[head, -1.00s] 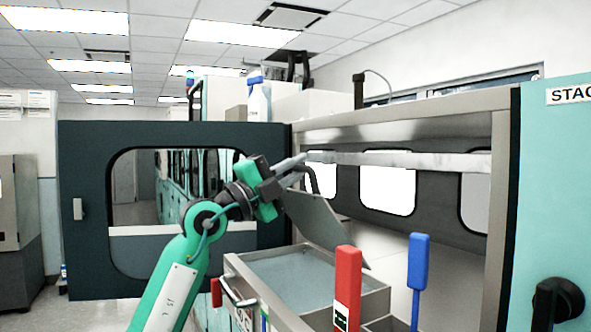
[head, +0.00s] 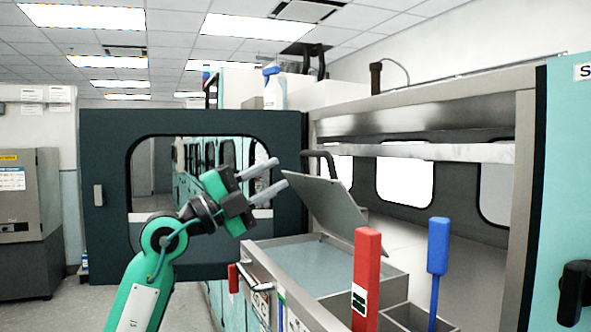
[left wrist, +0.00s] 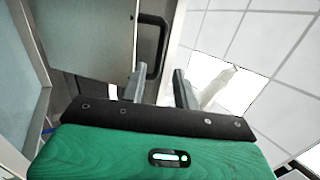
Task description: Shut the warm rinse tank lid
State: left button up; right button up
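The tank lid (head: 327,205) is a flat grey panel standing open, tilted above the open tank (head: 320,262) with bluish liquid in it. Its black bar handle (head: 320,158) shows behind its upper edge. My left gripper (head: 281,172) is open and empty, its fingertips close to the lid's upper left edge in the head view; contact cannot be told. In the left wrist view, my open left fingers (left wrist: 157,88) point toward the black handle (left wrist: 160,42), with the lid (left wrist: 85,40) on the left. Nothing shows between the fingers. My right gripper is not in view.
A red upright handle (head: 366,275) and a blue one (head: 438,245) stand at the tank's front right. A dark windowed door (head: 105,190) stands open behind my left arm. A metal frame post (head: 524,200) bounds the opening on the right.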

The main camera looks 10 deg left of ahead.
pick_arm(q)
jog(key=v, duration=0.4)
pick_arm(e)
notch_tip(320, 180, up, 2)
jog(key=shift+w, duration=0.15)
